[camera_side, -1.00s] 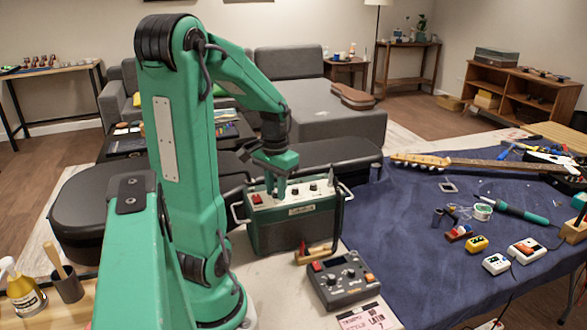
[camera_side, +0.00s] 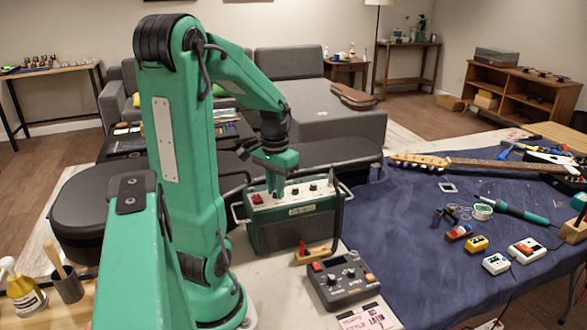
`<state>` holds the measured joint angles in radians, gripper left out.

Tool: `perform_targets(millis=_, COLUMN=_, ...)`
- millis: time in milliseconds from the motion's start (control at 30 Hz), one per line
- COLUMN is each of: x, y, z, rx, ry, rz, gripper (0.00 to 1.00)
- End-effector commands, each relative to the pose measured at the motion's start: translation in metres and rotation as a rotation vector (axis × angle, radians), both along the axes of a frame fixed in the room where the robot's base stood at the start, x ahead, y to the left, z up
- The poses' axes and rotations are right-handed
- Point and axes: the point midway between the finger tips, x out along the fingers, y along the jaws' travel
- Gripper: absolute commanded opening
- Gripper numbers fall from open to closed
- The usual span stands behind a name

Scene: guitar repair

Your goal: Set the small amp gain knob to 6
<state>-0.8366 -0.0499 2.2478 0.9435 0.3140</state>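The small green amp (camera_side: 296,229) stands on the light bench beside my arm, with a pale control panel on top. A red switch (camera_side: 257,198) sits at the panel's left, and dark knobs (camera_side: 313,187) show to the right of my gripper. My gripper (camera_side: 276,193) points down at the left-middle part of the panel, its fingertips at panel height. Its fingers look close together, but whether they are around a knob cannot be made out. The gain knob is not distinguishable, and the scale numbers are too small to read.
A grey pedal box (camera_side: 343,280) and a small wooden stand with a red piece (camera_side: 314,252) are in front of the amp. A blue cloth (camera_side: 400,240) to the right holds a guitar neck (camera_side: 470,162), a soldering iron and small pedals.

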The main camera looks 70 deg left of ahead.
Motion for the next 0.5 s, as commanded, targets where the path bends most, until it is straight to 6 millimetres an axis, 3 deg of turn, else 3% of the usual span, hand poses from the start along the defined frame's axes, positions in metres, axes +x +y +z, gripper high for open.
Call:
perform_targets(millis=167, x=0.0000, y=0.0000, z=-0.0001, rx=0.000, ry=0.000, rz=-0.047, gripper=0.04)
perform_targets(millis=500, x=0.0000, y=-0.0001, z=-0.0001, rx=0.000, ry=0.000, rz=-0.303, gripper=0.04)
